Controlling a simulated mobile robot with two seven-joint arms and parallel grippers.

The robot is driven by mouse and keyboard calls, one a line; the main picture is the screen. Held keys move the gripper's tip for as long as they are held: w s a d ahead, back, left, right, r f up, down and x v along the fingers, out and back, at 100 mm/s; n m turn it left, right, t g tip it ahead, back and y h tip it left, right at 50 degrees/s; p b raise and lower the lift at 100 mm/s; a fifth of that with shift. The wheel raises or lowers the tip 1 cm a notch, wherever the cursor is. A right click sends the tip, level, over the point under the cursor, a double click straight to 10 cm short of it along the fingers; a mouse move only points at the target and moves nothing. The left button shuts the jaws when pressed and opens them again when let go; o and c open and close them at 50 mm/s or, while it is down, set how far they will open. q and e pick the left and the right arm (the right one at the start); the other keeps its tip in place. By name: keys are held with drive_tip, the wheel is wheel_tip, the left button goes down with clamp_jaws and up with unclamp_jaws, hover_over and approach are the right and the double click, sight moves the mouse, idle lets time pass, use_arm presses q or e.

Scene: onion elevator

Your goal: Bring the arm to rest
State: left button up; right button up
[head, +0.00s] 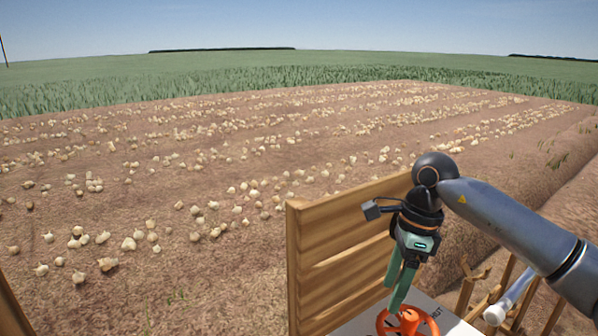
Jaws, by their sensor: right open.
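My right arm comes in from the right edge, and its gripper (397,296) points down with green fingers. The gripper is open. Its fingertips are just above or at the far rim of an orange handwheel (410,321); I cannot tell whether they touch it. The wheel sits on a pale panel (449,321) with partly hidden dark lettering, and the bottom of the picture cuts it off. My left gripper is out of view.
A wooden board wall (335,250) stands left of and behind the wheel. Wooden rails (487,290) and a pale metal rod (512,298) lie to the right, below my arm. Beyond is open brown soil with many scattered onions (128,243) and a green crop strip.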

drive_tip(key=s+a+m+g+y+p, duration=0.1)
drive_tip(key=s+a+m+y, duration=0.25)
drive_tip(key=a+y, duration=0.6)
drive_tip(key=s+a+m+g+y+p, duration=0.1)
drive_tip(key=s+a+m+y+p, duration=0.3)
drive_tip(key=a, duration=1)
drive_tip(key=w+d+f+m+t+h, duration=0.1)
drive_tip(key=d+f+m+t+h, duration=0.2)
drive_tip(key=d+f+m+t, duration=0.85)
drive_tip(key=w+r+m+t+h, duration=0.1)
drive_tip(key=m+t+h, duration=0.45)
drive_tip(key=m, duration=1.35)
drive_tip(key=s+d+f+m+g+h, duration=0.1)
drive_tip(key=s+d+f+m, duration=0.2)
drive_tip(key=s+f+m, duration=0.1)
drive_tip(key=s+d+f+m+g+h+p, duration=0.1)
drive_tip(key=s+d+f+m+g+h, duration=0.1)
drive_tip(key=s+f, duration=0.5)
drive_tip(key=s+d+f+m+g+h, duration=0.2)
drive_tip(key=s+d+f+m, duration=0.2)
drive_tip(key=f, duration=0.3)
drive_tip(key=shift+s+m, duration=0.7)
drive_tip(key=shift+m, duration=0.1)
